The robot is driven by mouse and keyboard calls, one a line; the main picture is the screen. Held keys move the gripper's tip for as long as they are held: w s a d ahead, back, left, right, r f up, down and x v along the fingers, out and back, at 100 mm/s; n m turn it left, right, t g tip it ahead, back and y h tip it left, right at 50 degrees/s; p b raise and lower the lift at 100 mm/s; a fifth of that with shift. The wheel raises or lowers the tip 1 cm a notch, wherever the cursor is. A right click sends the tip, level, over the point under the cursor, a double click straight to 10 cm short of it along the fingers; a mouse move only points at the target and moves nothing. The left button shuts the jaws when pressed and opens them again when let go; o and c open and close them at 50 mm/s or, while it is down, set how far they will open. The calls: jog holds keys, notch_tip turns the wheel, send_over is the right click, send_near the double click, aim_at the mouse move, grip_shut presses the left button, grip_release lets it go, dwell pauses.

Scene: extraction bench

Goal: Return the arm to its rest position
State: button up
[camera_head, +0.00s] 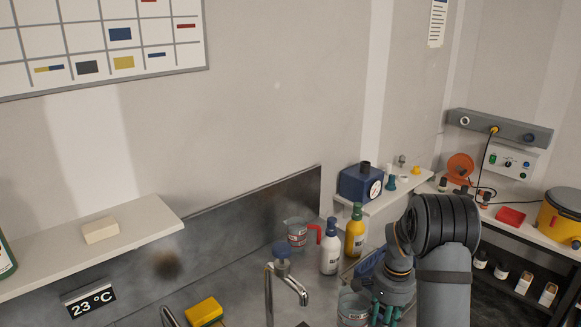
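My arm (445,240) shows at the lower right as thick dark grey links, bent and reaching down in front of the bench. My gripper (386,313) hangs at the bottom edge, with greenish finger parts partly cut off by the frame. It is beside a clear beaker-like vessel (353,309), just to its right. I cannot tell whether they touch, nor whether the gripper is open, shut or holding something.
A white bottle (330,252), a yellow bottle (355,236) and a jug with a red handle (297,234) stand behind the gripper. A tap (287,283) rises to the left. A shelf (384,197) bears a blue gauge box (361,184). A yellow pot (562,215) stands right.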

notch_tip(320, 180, down, 5)
jog(key=shift+s+f+p, duration=0.1)
jog(key=shift+s+p, duration=0.05)
jog(key=shift+p, duration=0.5)
jog(key=shift+f, duration=0.25)
jog(key=r+b, duration=0.1)
jog(key=r, duration=0.2)
jog(key=shift+w+r+b, duration=0.2)
jog(key=shift+r+b, duration=0.05)
jog(key=shift+b, duration=0.15)
jog(key=shift+s+d+r, duration=0.2)
jog(key=shift+d+r, duration=0.05)
jog(key=shift+r, duration=0.1)
jog(key=shift+s, duration=0.1)
